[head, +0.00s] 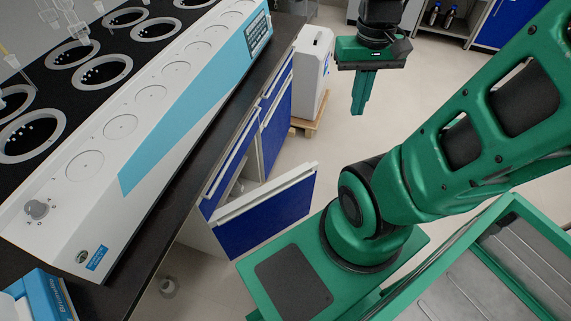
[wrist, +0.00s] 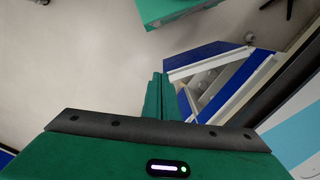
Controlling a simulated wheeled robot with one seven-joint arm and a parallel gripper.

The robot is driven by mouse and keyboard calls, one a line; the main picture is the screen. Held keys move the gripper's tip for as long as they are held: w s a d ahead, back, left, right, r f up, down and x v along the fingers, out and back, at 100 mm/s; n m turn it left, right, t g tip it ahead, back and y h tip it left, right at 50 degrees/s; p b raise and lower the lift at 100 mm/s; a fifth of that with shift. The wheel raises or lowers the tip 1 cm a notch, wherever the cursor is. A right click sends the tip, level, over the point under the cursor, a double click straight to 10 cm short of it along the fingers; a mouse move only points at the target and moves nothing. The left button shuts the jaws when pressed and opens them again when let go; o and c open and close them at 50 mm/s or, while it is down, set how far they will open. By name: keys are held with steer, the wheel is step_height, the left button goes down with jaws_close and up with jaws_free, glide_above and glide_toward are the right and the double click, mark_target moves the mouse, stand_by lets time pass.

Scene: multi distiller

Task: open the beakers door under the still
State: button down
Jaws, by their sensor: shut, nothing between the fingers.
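The white and light-blue still (head: 150,110) stands on the dark bench top at the left of the head view. Under it, one blue cabinet door (head: 265,215) with a white top edge stands swung out from the cabinet. I cannot tell for sure whether these are beakers. My gripper (head: 359,108) is shut and empty, pointing down over the floor, apart from the door. Its fingers also show in the wrist view (wrist: 160,80).
Another blue front (head: 275,112) under the bench looks closed. A white box on a wooden base (head: 312,70) stands at the bench's far end. A blue box (head: 40,298) lies at the near left. Pale floor (head: 430,95) around my gripper is clear.

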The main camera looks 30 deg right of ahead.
steer(key=w+a+f+n+g, duration=0.25)
steer(key=w+f+n, duration=0.25)
steer(key=w+f, duration=1.4)
steer(key=a+f, duration=0.2)
steer(key=f, duration=0.8)
steer(key=s+a+f, duration=0.1)
steer(key=f, duration=0.8)
steer(key=shift+a+f+n, duration=0.4)
